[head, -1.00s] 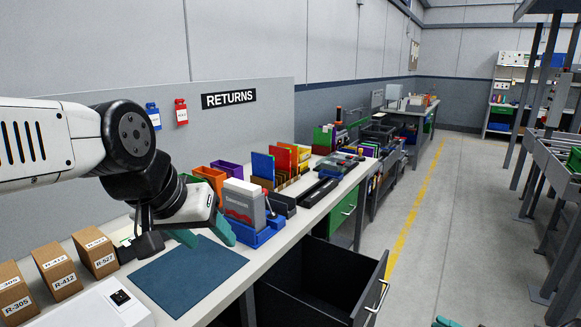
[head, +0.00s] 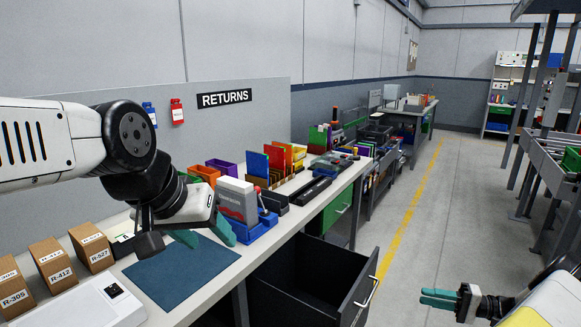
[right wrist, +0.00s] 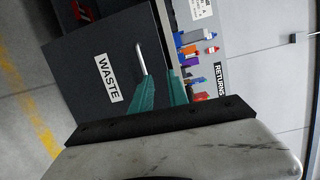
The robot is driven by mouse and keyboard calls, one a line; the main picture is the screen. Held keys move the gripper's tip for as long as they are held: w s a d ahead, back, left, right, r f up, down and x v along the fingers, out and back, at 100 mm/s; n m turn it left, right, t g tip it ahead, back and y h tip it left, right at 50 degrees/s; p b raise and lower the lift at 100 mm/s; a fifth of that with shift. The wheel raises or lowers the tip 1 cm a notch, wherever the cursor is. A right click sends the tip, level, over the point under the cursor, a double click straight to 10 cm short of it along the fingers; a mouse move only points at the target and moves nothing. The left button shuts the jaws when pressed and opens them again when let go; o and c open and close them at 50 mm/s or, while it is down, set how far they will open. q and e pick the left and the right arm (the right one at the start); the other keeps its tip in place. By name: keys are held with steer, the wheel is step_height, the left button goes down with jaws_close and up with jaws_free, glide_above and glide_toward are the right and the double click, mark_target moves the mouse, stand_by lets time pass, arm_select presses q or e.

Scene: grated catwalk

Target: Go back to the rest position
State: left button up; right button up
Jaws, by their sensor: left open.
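My left gripper (head: 204,236) hangs over the bench beside the dark blue mat, its two teal fingers spread apart with nothing between them. Its arm reaches in from the left. My right gripper (head: 439,298) is at the lower right, out over the aisle and clear of the bench, its fingers pointing left. In the right wrist view its teal fingers (right wrist: 160,90) stand apart with no object between them.
The bench holds the blue mat (head: 181,272), cardboard boxes (head: 92,247) and a grey-and-red box (head: 237,200) in a blue holder. A dark open drawer (head: 305,285) juts into the aisle; the wrist view shows a WASTE label (right wrist: 108,78). The aisle floor (head: 440,210) is clear.

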steer(key=a+r+n+g+h, duration=0.2)
steer(key=a+r+g+h, duration=0.2)
steer(key=a+r, duration=0.55)
steer(key=a+r+n+g+h, duration=0.1)
steer(key=a+r+g+h, duration=0.25)
steer(key=a+r, duration=0.65)
steer(key=s+a+r+n+t+h, duration=0.1)
steer(key=s+a+r+t+h, duration=0.2)
steer(key=s+r, duration=0.5)
steer(key=s+a+r+n+t+h, duration=0.1)
steer(key=s+a+r+t+h, duration=0.2)
steer(key=s+r, duration=0.5)
steer(key=s+a+t, duration=0.1)
steer(key=s+a, duration=0.1)
steer(key=s, duration=0.1)
steer(key=shift+s+r+h, duration=0.15)
steer(key=shift+r+h, duration=0.2)
steer(key=shift+r, duration=0.05)
